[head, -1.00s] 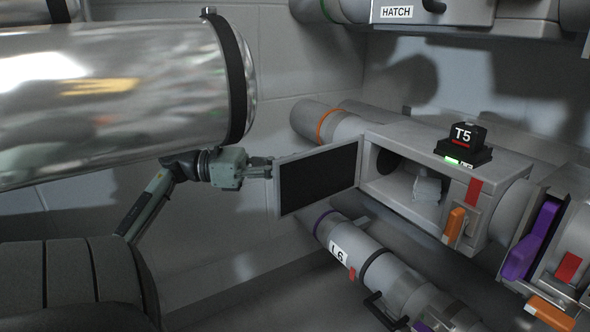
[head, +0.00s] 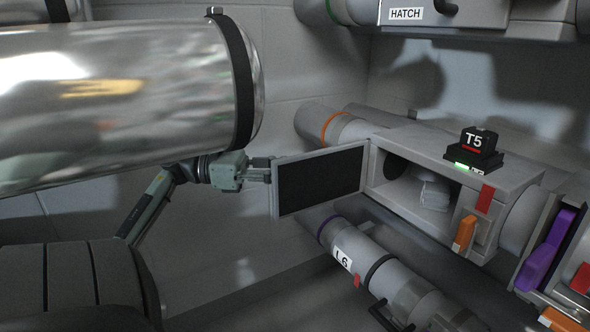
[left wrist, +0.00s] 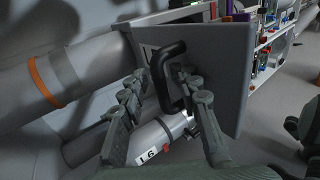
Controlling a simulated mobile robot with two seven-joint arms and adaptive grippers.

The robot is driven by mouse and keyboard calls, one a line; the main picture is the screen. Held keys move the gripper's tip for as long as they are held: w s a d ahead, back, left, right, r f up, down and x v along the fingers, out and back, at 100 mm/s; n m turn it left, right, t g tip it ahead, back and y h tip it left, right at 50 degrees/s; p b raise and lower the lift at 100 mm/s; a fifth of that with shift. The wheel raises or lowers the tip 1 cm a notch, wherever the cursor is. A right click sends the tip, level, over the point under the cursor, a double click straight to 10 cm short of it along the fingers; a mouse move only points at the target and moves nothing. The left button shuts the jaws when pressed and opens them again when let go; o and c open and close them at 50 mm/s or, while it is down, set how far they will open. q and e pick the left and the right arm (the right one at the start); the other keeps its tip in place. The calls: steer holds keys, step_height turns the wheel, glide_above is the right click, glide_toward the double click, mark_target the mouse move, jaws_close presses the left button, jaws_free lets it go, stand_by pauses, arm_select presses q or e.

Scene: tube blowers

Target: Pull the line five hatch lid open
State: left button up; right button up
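The line five hatch, marked T5 (head: 475,140), is a grey box on a pipe with its front opening uncovered. Its lid (head: 318,178), a dark panel in a pale frame, stands swung out to the left; its outer side (left wrist: 212,65) shows in the left wrist view. My left gripper (head: 261,170) is beside the lid's outer side. In the left wrist view its fingers (left wrist: 160,82) are apart on both sides of the lid's black handle (left wrist: 164,85), and firm contact cannot be made out. My right gripper is not in view.
A pale stacked object (head: 433,194) sits inside the hatch. An orange latch (head: 464,233) is on the box's front. The L6 pipe (head: 365,255) runs below the lid, and another hatch (head: 470,18) is above. A large shiny cylinder (head: 120,95) fills the upper left.

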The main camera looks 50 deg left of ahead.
arm_select(q)
steer(key=v, duration=1.2)
stand_by(0.6)
